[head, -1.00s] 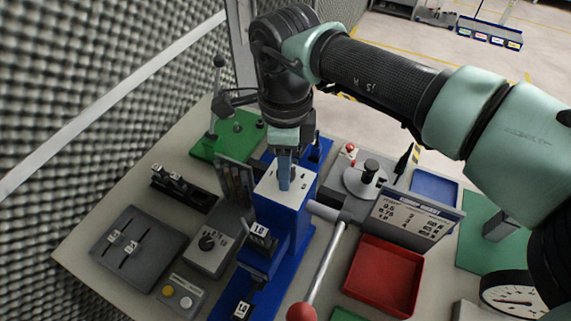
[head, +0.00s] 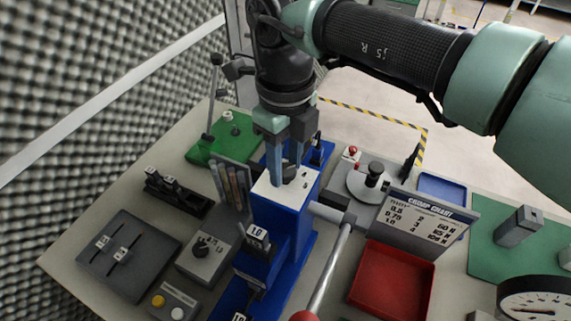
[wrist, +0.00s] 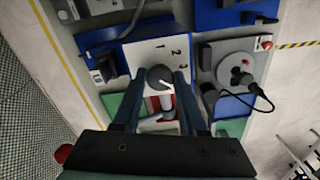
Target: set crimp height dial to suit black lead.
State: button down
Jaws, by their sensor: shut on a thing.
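The crimp height dial is a dark round knob with a white pointer (wrist: 158,79) on the white top plate (wrist: 140,52) of the blue press. In the wrist view the plate shows 1, 2 and 3; the pointer aims right and slightly down, below the 3. My gripper (head: 284,178) comes down from above, its two fingers on either side of the knob and shut on it. In the head view the fingers partly hide the knob. The crimp chart (head: 432,215) stands to the right, its small figures hard to read. I cannot tell which lead is the black lead.
A red tray (head: 392,280) and a lever arm (head: 330,270) are right of the press. A rack of coloured strips (head: 232,185), a grey dial box (head: 205,256) and a slider box (head: 125,252) are left. A round device (head: 370,180) stands close behind the chart.

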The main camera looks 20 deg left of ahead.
aim_at(285, 169)
dwell(0.4)
jog(key=shift+c, duration=2.3)
grip_release()
jog(key=shift+r, duration=0.1)
notch_tip(285, 169, up, 13)
jog(key=b, duration=0.1)
